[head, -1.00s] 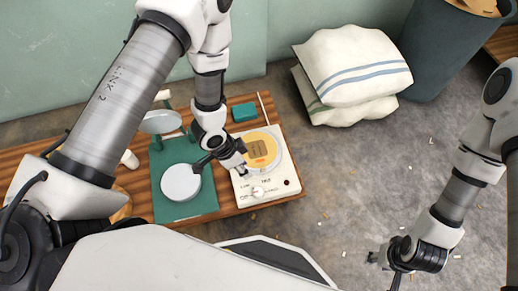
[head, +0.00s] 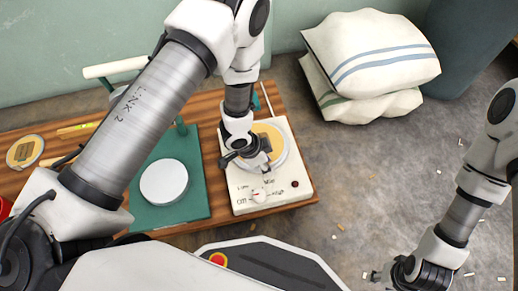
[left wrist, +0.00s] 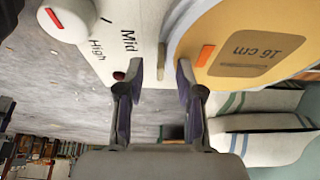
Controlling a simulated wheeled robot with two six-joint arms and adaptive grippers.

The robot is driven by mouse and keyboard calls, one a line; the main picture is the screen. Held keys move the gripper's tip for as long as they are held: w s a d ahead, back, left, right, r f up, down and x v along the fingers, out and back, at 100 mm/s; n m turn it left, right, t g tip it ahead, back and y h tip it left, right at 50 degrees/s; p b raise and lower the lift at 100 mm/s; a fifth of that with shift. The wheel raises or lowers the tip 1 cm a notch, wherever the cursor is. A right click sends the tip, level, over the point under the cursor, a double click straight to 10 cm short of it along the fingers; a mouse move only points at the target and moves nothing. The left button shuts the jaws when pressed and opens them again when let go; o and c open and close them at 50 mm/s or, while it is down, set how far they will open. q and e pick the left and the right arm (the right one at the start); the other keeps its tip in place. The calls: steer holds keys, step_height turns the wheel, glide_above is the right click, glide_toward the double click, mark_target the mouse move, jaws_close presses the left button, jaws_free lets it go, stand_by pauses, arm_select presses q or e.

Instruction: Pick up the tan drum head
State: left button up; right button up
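A tan disc (head: 270,132) lies on the round plate of a white heater box (head: 240,195) with a Low, Mid, High and Off knob. In the left wrist view the tan disc (left wrist: 250,45) fills the upper right, with a brown "16 cm" label and an orange mark. My left gripper (head: 250,165) is above the heater's near part, beside the disc. In the left wrist view its fingers (left wrist: 160,85) are apart and empty, with a small pale peg beyond the gap. My right gripper (head: 378,275) hangs over the floor at the lower right; its fingers are too small to read.
A wooden bench (head: 95,150) carries a green stand (head: 185,211) with a white disc (head: 164,182). Another tan disc (head: 25,151) lies at the far left. White sacks (head: 375,50) are stacked behind right. The floor right of the bench is mostly clear.

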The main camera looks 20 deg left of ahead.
arm_select(q)
steer(key=shift+r, duration=0.1)
jaws_close()
